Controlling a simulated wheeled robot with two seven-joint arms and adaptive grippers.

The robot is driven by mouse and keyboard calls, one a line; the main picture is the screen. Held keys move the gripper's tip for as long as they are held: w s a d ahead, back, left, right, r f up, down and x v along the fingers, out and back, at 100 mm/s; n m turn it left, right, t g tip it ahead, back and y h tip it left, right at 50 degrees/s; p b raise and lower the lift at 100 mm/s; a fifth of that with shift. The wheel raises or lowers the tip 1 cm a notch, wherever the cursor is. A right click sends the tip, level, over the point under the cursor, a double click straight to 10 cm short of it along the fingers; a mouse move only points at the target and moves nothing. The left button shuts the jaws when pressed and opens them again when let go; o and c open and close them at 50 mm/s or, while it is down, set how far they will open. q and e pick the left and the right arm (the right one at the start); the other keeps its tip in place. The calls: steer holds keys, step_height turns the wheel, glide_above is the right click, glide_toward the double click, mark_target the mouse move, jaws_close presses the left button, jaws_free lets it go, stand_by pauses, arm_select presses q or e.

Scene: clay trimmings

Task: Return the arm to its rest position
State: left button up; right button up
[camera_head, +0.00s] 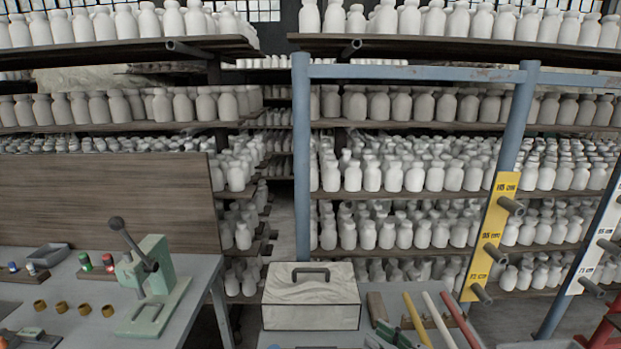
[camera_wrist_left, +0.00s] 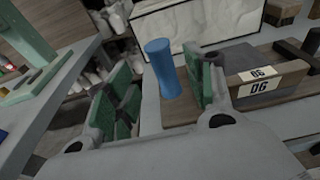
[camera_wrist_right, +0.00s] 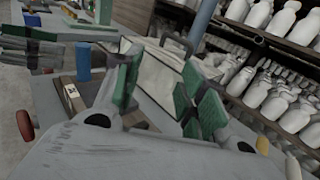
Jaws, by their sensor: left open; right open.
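My right gripper (camera_wrist_right: 160,88) is open and empty in the right wrist view, its green pads apart in front of the light box (camera_wrist_right: 155,78). Green pads of it (camera_head: 392,335) show at the bottom of the head view. My left gripper (camera_wrist_left: 160,92) is open in the left wrist view. A blue cylinder (camera_wrist_left: 163,68) stands upright on a wooden block beyond and between its fingers, with no visible grip on it. The cylinder (camera_wrist_right: 83,60) also shows in the right wrist view. My left gripper is not clearly visible in the head view.
The handled box (camera_head: 311,300) stands on the front table. A green lever press (camera_head: 150,285) stands on the left table. A blue post (camera_head: 515,140) carries a yellow peg board (camera_head: 490,238) at right. Coloured sticks lie near my right gripper. Shelves of white bottles fill the back.

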step_height(320, 180, up, 9)
steer(key=p, duration=0.8)
steer(key=shift+f, duration=0.2)
steer(key=shift+r+p, duration=0.5)
steer(key=shift+p, duration=0.1)
